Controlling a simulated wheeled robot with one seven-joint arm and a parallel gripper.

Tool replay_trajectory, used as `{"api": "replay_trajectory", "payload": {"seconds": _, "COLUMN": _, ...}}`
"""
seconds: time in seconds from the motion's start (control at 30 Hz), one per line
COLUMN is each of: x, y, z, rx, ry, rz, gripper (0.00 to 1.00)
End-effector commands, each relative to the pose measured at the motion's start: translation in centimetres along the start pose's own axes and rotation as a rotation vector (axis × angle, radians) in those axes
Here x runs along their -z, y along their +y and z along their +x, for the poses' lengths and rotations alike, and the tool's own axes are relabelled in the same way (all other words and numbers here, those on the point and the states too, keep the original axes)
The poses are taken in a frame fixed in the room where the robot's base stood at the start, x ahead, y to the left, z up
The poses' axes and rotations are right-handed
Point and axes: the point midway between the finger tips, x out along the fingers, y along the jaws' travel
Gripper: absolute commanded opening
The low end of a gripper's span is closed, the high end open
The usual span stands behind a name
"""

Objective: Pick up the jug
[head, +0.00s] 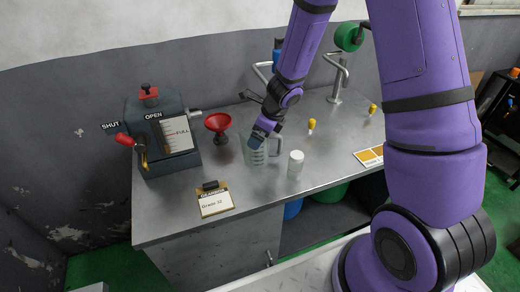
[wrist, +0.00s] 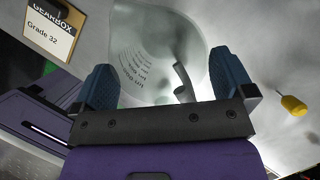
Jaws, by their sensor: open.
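The jug (head: 256,156) is clear with measuring marks and stands upright on the metal bench, right of the red funnel. Its handle is on its right side in the head view. My gripper (head: 262,136) is over the jug's top and hides part of its rim. In the wrist view the jug (wrist: 150,45) shows its printed scale and lies between and beyond my open blue fingers (wrist: 165,85). I cannot tell whether the fingers touch the jug.
A white-capped bottle (head: 295,164) stands close to the jug's right. Yellow-handled items (head: 311,125) lie behind. The bench front (head: 250,205) is mostly clear.

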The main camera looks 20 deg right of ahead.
Motion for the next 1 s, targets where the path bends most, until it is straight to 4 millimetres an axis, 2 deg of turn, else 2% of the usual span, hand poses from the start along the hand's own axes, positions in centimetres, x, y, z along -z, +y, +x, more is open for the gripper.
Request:
{"api": "replay_trajectory", "payload": {"seconds": 0.1, "x": 0.1, "y": 0.0, "z": 1.4, "rx": -0.003, "ry": 0.001, "rz": 0.003, "gripper": 1.00}}
{"api": "replay_trajectory", "payload": {"seconds": 0.23, "x": 0.0, "y": 0.0, "z": 2.4, "rx": -0.001, "ry": 0.000, "rz": 0.000, "gripper": 1.00}}
{"api": "replay_trajectory", "payload": {"seconds": 0.6, "x": 0.0, "y": 0.0, "z": 2.9, "rx": 0.000, "ry": 0.000, "rz": 0.000, "gripper": 1.00}}
{"api": "replay_trajectory", "payload": {"seconds": 0.77, "x": 0.0, "y": 0.0, "z": 2.9, "rx": 0.000, "ry": 0.000, "rz": 0.000, "gripper": 0.63}}
{"api": "replay_trajectory", "payload": {"seconds": 0.8, "x": 0.0, "y": 0.0, "z": 2.9, "rx": 0.000, "ry": 0.000, "rz": 0.000, "gripper": 0.59}}
{"api": "replay_trajectory", "payload": {"seconds": 1.0, "x": 0.0, "y": 0.0, "z": 2.9, "rx": 0.000, "ry": 0.000, "rz": 0.000, "gripper": 0.59}}
